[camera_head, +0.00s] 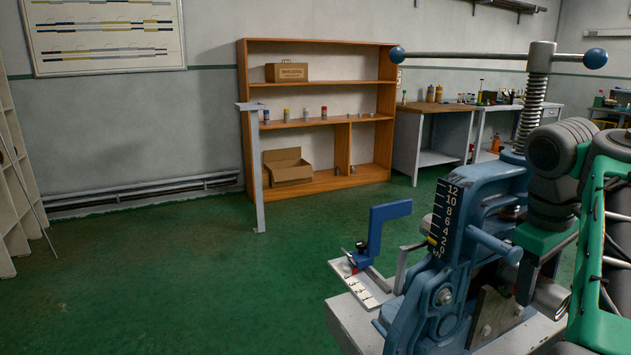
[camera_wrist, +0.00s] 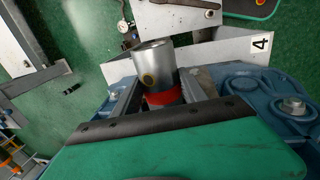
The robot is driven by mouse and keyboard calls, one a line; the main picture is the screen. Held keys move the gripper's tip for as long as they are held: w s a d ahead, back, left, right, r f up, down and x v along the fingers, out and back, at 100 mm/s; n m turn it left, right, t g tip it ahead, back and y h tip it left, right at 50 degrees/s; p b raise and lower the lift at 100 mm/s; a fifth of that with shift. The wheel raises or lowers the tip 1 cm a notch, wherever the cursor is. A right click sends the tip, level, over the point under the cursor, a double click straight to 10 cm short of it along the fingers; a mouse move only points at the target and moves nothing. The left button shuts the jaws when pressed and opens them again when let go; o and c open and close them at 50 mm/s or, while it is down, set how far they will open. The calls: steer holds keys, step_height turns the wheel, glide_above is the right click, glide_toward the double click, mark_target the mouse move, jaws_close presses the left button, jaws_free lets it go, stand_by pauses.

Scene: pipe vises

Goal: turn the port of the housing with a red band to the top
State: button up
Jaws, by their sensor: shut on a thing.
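The housing is a bare metal cylinder (camera_wrist: 152,58) with a red band (camera_wrist: 163,98) near my gripper's end. Its port, a brass-coloured ring with a dark hole (camera_wrist: 148,80), faces the wrist camera, a little left of the cylinder's middle. In the head view the housing's metal end (camera_head: 550,298) shows low at the right, its port not visible. My gripper (camera_wrist: 158,92) is shut on the housing, with fingers on both sides of it. The housing lies at the blue vise (camera_head: 465,235); whether the vise jaws grip it I cannot tell.
The vise's tall screw (camera_head: 530,110) and long ball-ended handle (camera_head: 480,55) stand close to my arm. A blue bracket (camera_head: 375,235) stands on a small scaled plate left of the vise. A plate marked 4 (camera_wrist: 225,50) lies behind the housing. Open green floor is at the left.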

steer(key=shift+a+f+h+b, duration=0.15)
steer(key=shift+h+b, duration=0.35)
steer(key=shift+b, duration=1.6)
steer(key=o, duration=1.6)
